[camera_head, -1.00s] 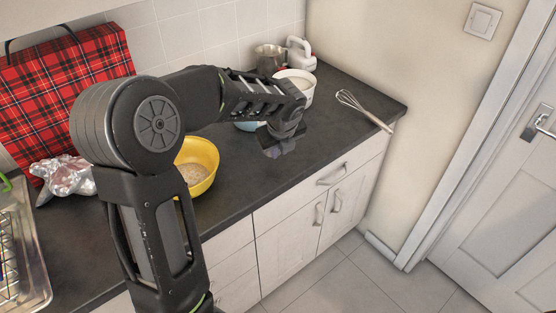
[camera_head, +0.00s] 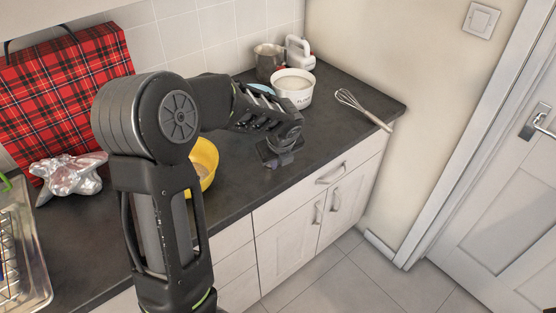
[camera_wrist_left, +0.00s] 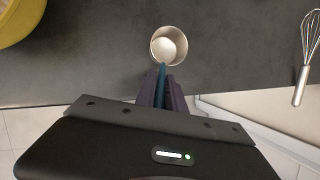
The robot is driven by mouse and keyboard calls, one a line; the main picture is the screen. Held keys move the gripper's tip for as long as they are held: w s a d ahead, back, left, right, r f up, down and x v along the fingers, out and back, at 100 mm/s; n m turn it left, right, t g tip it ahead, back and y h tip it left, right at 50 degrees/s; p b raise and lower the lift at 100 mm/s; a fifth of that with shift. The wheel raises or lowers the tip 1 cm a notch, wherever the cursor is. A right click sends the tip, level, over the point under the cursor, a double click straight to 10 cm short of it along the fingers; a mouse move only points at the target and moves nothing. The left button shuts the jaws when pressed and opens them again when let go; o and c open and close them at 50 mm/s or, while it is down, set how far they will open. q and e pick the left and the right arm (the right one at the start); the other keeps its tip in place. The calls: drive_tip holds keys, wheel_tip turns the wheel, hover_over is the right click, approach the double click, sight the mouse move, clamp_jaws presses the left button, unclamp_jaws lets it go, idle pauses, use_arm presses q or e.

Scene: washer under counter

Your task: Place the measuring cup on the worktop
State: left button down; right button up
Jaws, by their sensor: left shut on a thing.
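The measuring cup (camera_wrist_left: 169,46) is a small round metal cup with a teal handle (camera_wrist_left: 161,72). In the left wrist view its open mouth faces the camera, over the dark worktop (camera_wrist_left: 100,55). My left gripper (camera_wrist_left: 161,88) is shut on the handle. In the head view my left gripper (camera_head: 279,156) is low over the worktop (camera_head: 330,120), right of the yellow bowl; the cup is mostly hidden there. I cannot tell whether the cup touches the worktop. My right gripper is in neither view.
A yellow bowl (camera_head: 206,160) stands left of the gripper. A white flour container (camera_head: 293,92), a metal jug (camera_head: 268,62) and a white mixer (camera_head: 299,55) stand behind. A whisk (camera_head: 362,110) lies right. Bare worktop and its front edge are close to the gripper.

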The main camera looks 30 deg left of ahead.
use_arm(q)
drive_tip(key=c, duration=1.4)
unclamp_jaws()
drive_tip(key=b+v, duration=0.1)
drive_tip(key=v, duration=1.1)
drive_tip(key=s+d+f+n+g+h, duration=0.1)
drive_tip(key=s+d+f+n+h, duration=0.1)
drive_tip(key=d+f+n, duration=0.5)
drive_tip(key=s+d+f+h, duration=0.2)
drive_tip(key=d+f, duration=0.3)
drive_tip(key=f, duration=0.6)
drive_tip(key=s+d+f+n+g+h, duration=0.1)
drive_tip(key=s+d+f+n+h, duration=0.1)
drive_tip(key=d+f+n, duration=0.4)
drive_tip(key=s+d+f+n, duration=0.4)
drive_tip(key=s+f+n, duration=0.2)
drive_tip(key=s+f, duration=0.1)
drive_tip(key=s+d+f+n+g+h, duration=0.1)
drive_tip(key=s+d+f+n, duration=0.4)
drive_tip(key=s+f+n, duration=0.2)
drive_tip(key=shift+s+f, duration=0.7)
drive_tip(key=shift+s, duration=0.35)
